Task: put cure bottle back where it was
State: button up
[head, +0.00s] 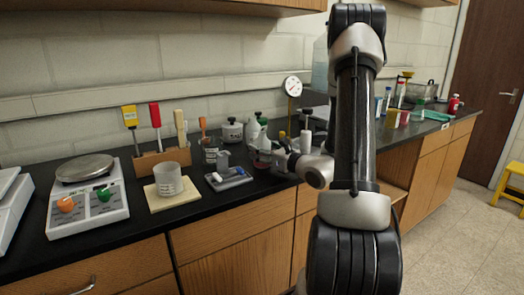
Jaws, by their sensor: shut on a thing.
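My gripper (266,153) reaches left over the dark bench top, with my arm standing in front of the middle of the view. It is shut on a small bottle, which I take to be the cure bottle; the fingers and wrist largely hide it. Pale bottles with dark green parts (254,129) stand just behind the gripper. I cannot read any label, and I cannot tell whether the held bottle touches the bench.
My arm hides part of the bench.

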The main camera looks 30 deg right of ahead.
jog(key=o, duration=1.1)
jog(key=shift+f, duration=0.1)
